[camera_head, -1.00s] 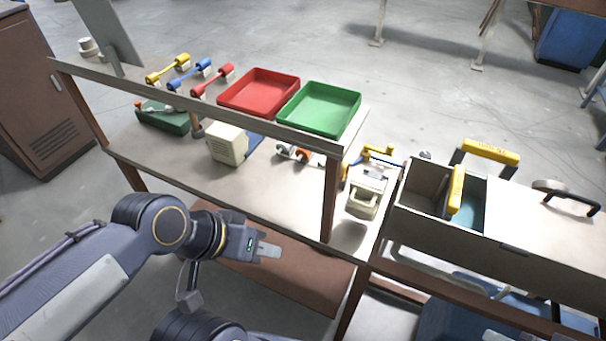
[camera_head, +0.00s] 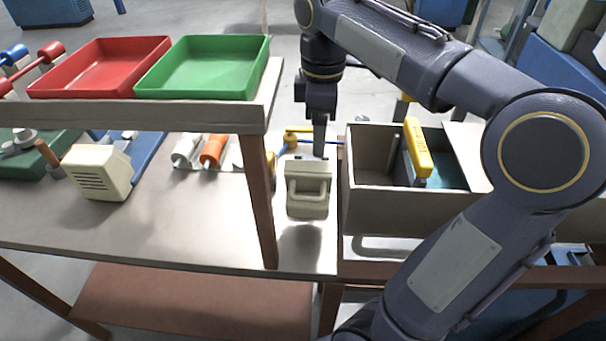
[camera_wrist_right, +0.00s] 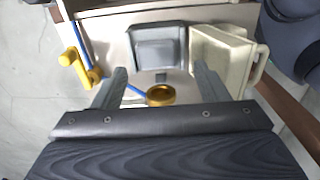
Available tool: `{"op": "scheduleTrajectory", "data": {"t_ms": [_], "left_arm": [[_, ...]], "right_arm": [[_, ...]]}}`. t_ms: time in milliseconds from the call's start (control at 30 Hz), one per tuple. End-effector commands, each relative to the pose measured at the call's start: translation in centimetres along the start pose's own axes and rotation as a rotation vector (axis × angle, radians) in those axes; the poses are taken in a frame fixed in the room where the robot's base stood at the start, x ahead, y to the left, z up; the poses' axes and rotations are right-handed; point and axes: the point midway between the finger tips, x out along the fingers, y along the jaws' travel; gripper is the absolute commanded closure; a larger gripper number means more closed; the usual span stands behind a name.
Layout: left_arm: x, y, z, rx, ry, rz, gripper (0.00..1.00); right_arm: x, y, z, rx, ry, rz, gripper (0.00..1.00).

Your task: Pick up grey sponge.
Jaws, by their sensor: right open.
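My right gripper (camera_head: 320,135) points down behind the beige box with a handle (camera_head: 308,192), at the back of the workbench. In the right wrist view its two fingers (camera_wrist_right: 161,82) stand apart with nothing held between them. Ahead of them lies a grey squarish block (camera_wrist_right: 158,50) that looks like the grey sponge. In the head view this block is hidden behind or beside the gripper. My left gripper is out of view.
The beige box (camera_wrist_right: 225,55) stands close beside the grey block. A brass round piece (camera_wrist_right: 160,94), a blue rod and a yellow part (camera_wrist_right: 72,68) are near the fingers. An open bin with a yellow-handled tool (camera_head: 418,148) stands right. A shelf post (camera_head: 262,200) stands left.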

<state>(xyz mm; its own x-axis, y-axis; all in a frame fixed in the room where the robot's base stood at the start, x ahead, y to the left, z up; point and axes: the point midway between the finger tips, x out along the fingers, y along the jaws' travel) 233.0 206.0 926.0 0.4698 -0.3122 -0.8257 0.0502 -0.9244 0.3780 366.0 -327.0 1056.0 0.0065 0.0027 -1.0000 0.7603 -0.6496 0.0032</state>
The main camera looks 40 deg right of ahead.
Motion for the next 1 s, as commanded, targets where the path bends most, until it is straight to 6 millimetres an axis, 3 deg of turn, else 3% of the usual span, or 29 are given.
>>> {"op": "scheduleTrajectory", "data": {"t_ms": [600, 933, 1000], "left_arm": [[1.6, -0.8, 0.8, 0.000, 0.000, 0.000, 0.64], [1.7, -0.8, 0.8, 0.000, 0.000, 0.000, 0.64], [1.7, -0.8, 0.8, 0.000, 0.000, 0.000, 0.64]], "right_arm": [[7.5, 0.4, -1.3, -0.007, -0.007, -0.004, 0.33], [8.2, 0.5, -1.3, -0.007, -0.005, -0.002, 0.33], [8.2, 0.5, -1.3, -0.007, -0.005, -0.002, 0.41]]}}
